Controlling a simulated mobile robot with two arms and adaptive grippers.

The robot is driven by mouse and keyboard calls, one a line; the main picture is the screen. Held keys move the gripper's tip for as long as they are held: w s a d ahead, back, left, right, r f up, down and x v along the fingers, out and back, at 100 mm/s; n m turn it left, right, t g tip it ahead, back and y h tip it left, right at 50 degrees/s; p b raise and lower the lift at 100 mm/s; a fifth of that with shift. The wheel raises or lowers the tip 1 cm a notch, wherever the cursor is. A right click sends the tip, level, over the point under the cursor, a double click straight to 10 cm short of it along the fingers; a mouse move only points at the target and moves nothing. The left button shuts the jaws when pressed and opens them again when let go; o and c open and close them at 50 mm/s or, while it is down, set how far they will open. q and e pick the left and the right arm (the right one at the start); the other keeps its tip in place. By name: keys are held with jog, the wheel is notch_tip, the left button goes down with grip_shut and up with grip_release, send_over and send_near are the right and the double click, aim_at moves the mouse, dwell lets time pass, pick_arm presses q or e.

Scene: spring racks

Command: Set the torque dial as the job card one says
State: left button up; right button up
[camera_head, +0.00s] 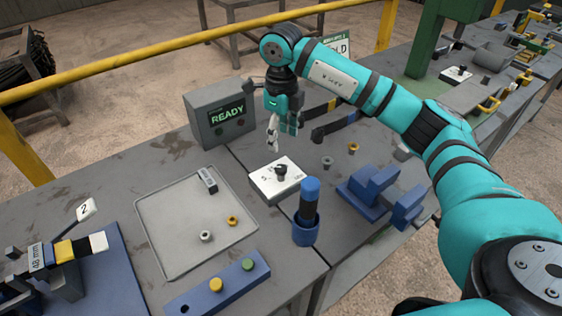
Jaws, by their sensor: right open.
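A white box with a black knob (281,171), which looks like the torque dial, sits on the bench in the middle. Its printed marks are too small to read surely. My right gripper (281,131) is open and empty, pointing down above and behind the dial, apart from it. A small white card marked 2 (86,210) stands at the left by a blue fixture; I cannot tell whether it is the job card. My left gripper is not in view.
A grey box (218,113) with a READY screen stands behind. A shallow grey tray (150,238) holds small nuts. A blue-handled tool (309,205) stands upright in a holder in front of the dial. A blue vise (376,193) is to the right. A yellow rail (150,67) runs behind.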

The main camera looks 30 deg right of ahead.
aim_at(281, 167)
notch_tip(281, 167, down, 10)
jog(key=shift+w+r+p, duration=0.1)
jog(key=shift+r+p, duration=0.05)
jog(key=shift+p, duration=0.75)
jog(key=shift+f, duration=0.6)
grip_shut()
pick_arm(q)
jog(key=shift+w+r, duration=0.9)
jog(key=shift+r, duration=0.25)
